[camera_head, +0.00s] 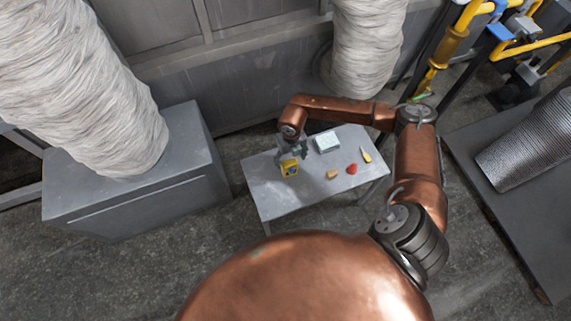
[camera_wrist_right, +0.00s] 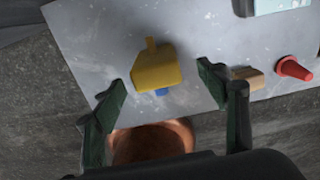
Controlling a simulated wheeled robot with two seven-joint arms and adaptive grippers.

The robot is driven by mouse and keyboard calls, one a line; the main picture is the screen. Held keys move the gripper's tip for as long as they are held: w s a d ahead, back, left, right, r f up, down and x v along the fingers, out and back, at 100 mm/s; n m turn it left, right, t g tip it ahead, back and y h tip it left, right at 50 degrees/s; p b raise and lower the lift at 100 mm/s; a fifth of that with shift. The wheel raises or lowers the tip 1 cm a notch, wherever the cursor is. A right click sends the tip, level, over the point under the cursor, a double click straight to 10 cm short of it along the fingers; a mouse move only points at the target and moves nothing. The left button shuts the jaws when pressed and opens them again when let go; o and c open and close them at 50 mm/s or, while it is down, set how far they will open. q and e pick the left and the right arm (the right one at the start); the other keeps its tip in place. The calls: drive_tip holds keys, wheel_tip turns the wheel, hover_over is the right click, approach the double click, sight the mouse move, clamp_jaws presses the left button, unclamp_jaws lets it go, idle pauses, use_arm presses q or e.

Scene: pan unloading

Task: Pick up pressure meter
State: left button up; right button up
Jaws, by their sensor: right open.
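The pressure meter is a small yellow thing (camera_head: 289,167) with a dark face, near the left part of the grey table (camera_head: 263,193). In the right wrist view, the yellow meter (camera_wrist_right: 157,68) lies ahead of and between the fingers, with a small blue part at its near end. My right gripper (camera_head: 290,151) is just behind the meter in the head view. In the wrist view the right gripper (camera_wrist_right: 165,85) has its two dark green fingers spread wide, with no contact visible. My left gripper is not in view.
To the right on the table lie a tan block (camera_head: 332,174), a red cone-shaped piece (camera_head: 352,169), a yellow piece (camera_head: 366,155) and a pale box (camera_head: 327,142). A grey cabinet (camera_head: 130,200) stands left of the table, with floor between them.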

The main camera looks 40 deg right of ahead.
drive_tip(key=shift+s+f, duration=0.15)
drive_tip(key=shift+f, duration=0.5)
drive_tip(key=shift+s+f, duration=0.15)
drive_tip(key=shift+s, duration=0.05)
drive_tip(key=f, duration=0.1)
drive_tip(key=f+b, duration=0.2)
drive_tip(key=f, duration=0.1)
drive_tip(key=shift+w+a, duration=0.2)
drive_tip(key=shift+w, duration=0.1)
drive_tip(key=shift+f, duration=0.5)
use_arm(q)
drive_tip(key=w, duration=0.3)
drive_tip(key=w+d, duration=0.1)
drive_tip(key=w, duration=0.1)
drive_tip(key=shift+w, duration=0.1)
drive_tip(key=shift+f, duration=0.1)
use_arm(e)
drive_tip(key=c, duration=1.3)
